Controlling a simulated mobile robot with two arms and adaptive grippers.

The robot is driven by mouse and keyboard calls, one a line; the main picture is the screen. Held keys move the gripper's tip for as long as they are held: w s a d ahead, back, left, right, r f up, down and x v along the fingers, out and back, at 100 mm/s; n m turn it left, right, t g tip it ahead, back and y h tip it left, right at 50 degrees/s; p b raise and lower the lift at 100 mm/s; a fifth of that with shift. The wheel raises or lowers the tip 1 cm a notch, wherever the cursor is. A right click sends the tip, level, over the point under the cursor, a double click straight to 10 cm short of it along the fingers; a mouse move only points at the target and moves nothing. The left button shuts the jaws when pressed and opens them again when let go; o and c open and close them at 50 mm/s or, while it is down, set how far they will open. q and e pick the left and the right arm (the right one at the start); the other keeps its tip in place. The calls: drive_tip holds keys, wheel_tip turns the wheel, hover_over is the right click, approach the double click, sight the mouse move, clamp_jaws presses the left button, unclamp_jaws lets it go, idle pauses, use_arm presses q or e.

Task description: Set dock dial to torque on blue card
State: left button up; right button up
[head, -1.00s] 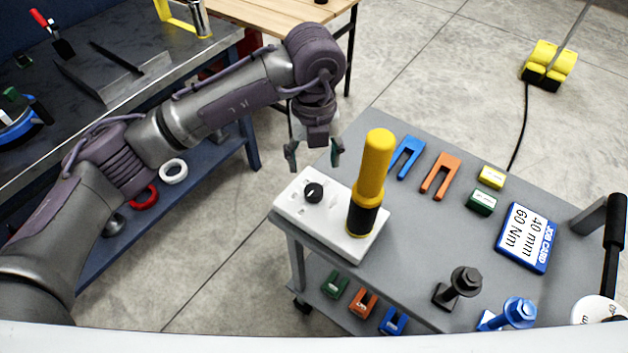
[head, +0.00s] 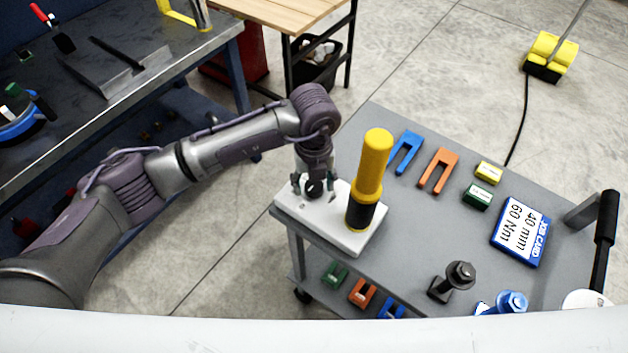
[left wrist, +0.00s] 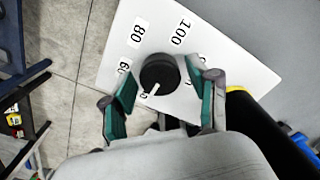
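The blue-edged job card (head: 521,232) lies on the cart and reads 40 mm and 60 Nm. The white dock (head: 345,237) sits at the cart's left corner, with the yellow-and-black tool (head: 371,170) upright in it. The black dial (head: 314,188) is on the dock. In the left wrist view the dial (left wrist: 160,73) has a white pointer line toward the lower left. Labels 80 and 100 show above it; others are partly hidden by the fingers. My left gripper (left wrist: 162,82) is open, with green-padded fingers on either side of the dial. My right gripper is out of view.
The grey cart top (head: 410,230) also holds a blue fork (head: 406,152), an orange fork (head: 439,170), yellow and green blocks (head: 478,195), a black bolt piece (head: 455,280) and a blue one (head: 508,302). A workbench (head: 150,90) stands at the left.

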use_arm(q)
drive_tip(key=c, duration=0.8)
drive_tip(key=shift+f+m+b, duration=0.1)
drive_tip(key=shift+m+b, duration=0.4)
drive_tip(key=shift+b, duration=0.25)
drive_tip(key=m+b, duration=0.8)
drive_tip(key=b, duration=0.2)
drive_tip(key=shift+w+f+b, duration=0.1)
drive_tip(key=shift+b, duration=0.25)
drive_tip(key=shift+r+m+b, duration=0.25)
drive_tip(key=shift+m+b, duration=1.2)
drive_tip(key=shift+m, duration=0.05)
drive_tip(key=o, duration=1.1)
